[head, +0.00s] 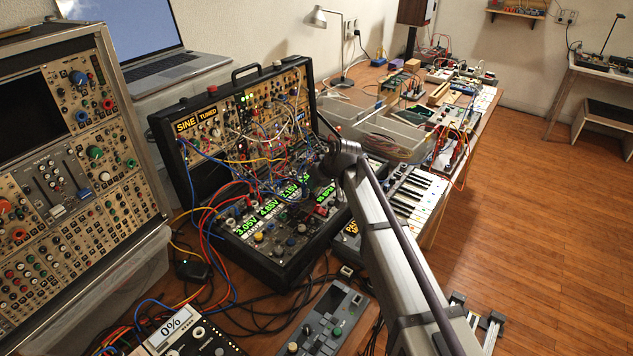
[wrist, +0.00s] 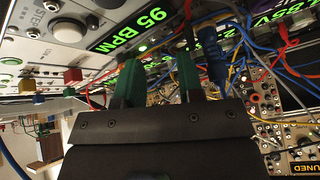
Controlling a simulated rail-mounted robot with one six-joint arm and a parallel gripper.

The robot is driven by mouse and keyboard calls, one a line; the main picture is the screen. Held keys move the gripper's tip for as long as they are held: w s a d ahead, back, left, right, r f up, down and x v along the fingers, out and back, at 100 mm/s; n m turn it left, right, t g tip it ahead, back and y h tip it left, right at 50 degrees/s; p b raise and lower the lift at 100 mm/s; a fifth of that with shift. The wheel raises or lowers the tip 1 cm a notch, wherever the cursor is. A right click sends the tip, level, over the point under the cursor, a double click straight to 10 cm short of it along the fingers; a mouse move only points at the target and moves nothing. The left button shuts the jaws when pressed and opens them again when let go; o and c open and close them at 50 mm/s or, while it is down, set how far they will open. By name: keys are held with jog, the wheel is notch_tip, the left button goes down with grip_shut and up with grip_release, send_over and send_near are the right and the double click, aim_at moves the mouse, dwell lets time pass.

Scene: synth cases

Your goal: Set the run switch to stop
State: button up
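The case with green readouts (head: 290,215) stands open on the table in the head view. Its 95 BPM readout (wrist: 128,32) is near the top of the wrist view, with a large grey knob (wrist: 68,30) to its left. Small controls lie along the panel below the readout; I cannot tell which is the run switch. My gripper (wrist: 160,72) shows two green fingers apart, with a gap between them and nothing clearly held. The fingers reach toward the panel below the readout; contact cannot be told. In the head view my arm hides the gripper's tips.
Patch cables (head: 275,145) hang thickly over the case's upper panel. In the wrist view a dark blue plug (wrist: 211,60) stands close beside the right finger. A small keyboard (head: 415,200) lies right of the case. Red (wrist: 73,75) and yellow (wrist: 38,99) caps stand left of the fingers.

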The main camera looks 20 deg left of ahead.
jog(key=p+v, duration=0.6)
jog(key=v, duration=0.3)
jog(key=shift+d+r, duration=0.1)
